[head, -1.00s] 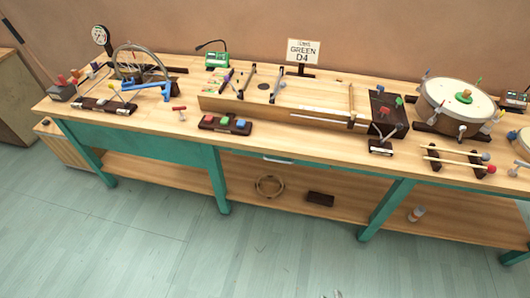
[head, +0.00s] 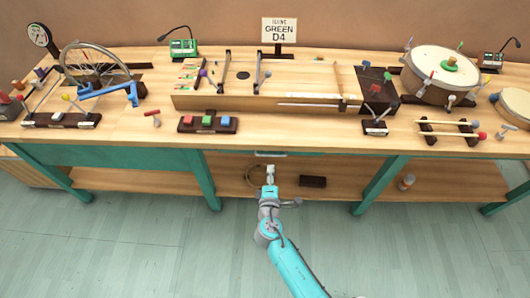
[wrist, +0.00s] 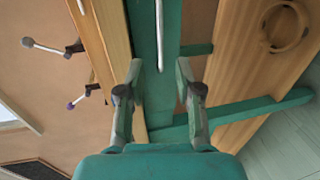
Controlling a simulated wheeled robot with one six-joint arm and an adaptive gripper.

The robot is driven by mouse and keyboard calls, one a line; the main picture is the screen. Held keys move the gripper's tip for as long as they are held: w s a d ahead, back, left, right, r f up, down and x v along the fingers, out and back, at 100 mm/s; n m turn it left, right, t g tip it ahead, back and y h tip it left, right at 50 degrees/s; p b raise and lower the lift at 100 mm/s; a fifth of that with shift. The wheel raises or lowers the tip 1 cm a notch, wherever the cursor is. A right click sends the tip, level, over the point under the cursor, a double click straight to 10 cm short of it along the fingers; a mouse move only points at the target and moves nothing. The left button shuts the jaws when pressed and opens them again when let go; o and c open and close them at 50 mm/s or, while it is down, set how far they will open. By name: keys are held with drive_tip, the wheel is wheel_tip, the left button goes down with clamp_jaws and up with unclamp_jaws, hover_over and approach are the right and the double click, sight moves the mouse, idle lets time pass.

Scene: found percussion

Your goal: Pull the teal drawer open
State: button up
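The teal drawer's front (wrist: 145,50) runs as a narrow band up the wrist view. Its thin silver bar handle (wrist: 160,35) lies along it, and the handle (head: 270,154) also shows under the bench top's front edge in the head view. The drawer looks closed, flush with the bench. My gripper (head: 270,169) is just below and in front of the handle. In the wrist view my gripper (wrist: 158,80) has its two fingers apart, one on each side of the handle's line, with nothing between them. I cannot tell exactly how far the handle is from the fingertips.
The wooden bench top (head: 330,135) holds a block of colored buttons (head: 208,123), a long wooden string box (head: 240,103) and a drum (head: 444,72). A lower shelf (head: 340,185) carries a ring (head: 254,178) and a dark block (head: 312,181). The floor in front is clear.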

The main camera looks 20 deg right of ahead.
sight(271, 155)
drive_tip(key=x, duration=1)
drive_tip(key=shift+w+d, duration=0.1)
drive_tip(key=shift+c, duration=0.3)
clamp_jaws()
